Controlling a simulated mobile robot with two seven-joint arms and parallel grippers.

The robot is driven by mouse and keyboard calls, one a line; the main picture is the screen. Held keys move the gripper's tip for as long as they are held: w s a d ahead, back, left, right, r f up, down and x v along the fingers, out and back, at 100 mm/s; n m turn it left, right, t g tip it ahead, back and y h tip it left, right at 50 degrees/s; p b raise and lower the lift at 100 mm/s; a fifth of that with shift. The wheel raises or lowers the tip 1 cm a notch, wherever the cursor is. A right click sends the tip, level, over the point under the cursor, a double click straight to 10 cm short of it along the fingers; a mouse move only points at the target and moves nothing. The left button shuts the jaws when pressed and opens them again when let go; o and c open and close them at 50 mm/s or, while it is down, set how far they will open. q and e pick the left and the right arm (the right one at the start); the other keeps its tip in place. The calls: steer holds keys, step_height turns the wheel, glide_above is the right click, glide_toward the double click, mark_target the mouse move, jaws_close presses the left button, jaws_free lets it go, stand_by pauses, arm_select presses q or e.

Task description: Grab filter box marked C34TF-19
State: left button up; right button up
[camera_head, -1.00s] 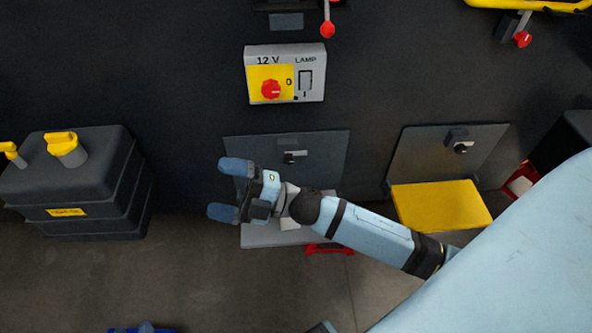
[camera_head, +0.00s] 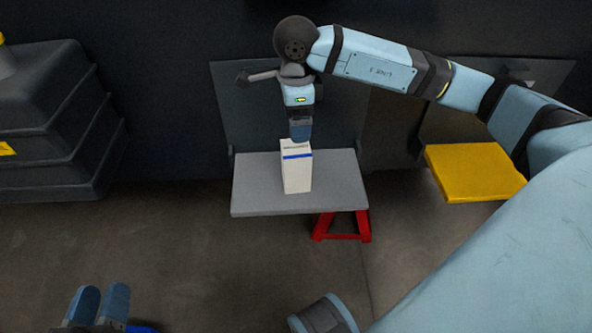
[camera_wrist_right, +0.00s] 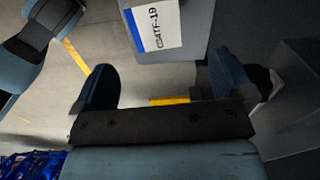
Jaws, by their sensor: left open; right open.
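The white filter box (camera_head: 297,176) with a blue stripe stands upright on a grey shelf (camera_head: 255,195) in the head view. The right wrist view shows its label, C34TF-19, on the box (camera_wrist_right: 168,38), beyond the fingertips. My right gripper (camera_head: 300,130) points down at the box's top from behind. One finger hides the other in the head view. Both fingers are spread in the right wrist view (camera_wrist_right: 163,82), with nothing between them. My left gripper (camera_head: 101,292) is open and empty at the bottom left of the head view, away from the shelf.
A yellow shelf (camera_head: 470,175) is to the right, and a red support (camera_head: 343,227) stands under the grey shelf. A black ribbed tank (camera_head: 45,125) is at the left. Floor (camera_head: 200,240) is clear in front. Blue mesh (camera_wrist_right: 30,165) shows at the wrist view's bottom left.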

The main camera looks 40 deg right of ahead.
mark_target(296, 146)
step_height(296, 146, down, 6)
steer(key=shift+r+b, duration=0.2)
steer(key=shift+b, duration=0.6)
steer(key=shift+a+f, duration=0.1)
steer(key=shift+f, duration=0.45)
steer(key=shift+f+b, duration=0.5)
steer(key=shift+f, duration=0.1)
steer(key=f+b, duration=0.1)
steer(key=f, duration=0.1)
steer(key=f+b, duration=0.1)
steer(key=shift+s+a+f, duration=0.1)
steer(key=shift+s+f, duration=0.1)
steer(key=shift+f, duration=0.45)
steer(key=shift+r, duration=0.1)
steer(key=shift+c, duration=0.8)
steer(key=c, duration=1.1)
arm_select(q)
steer(key=f+m, duration=0.1)
steer(key=w+a+f+m, duration=0.1)
steer(key=shift+w+f, duration=0.3)
steer(key=shift+f, duration=0.05)
arm_select(e)
steer(key=shift+c, duration=0.2)
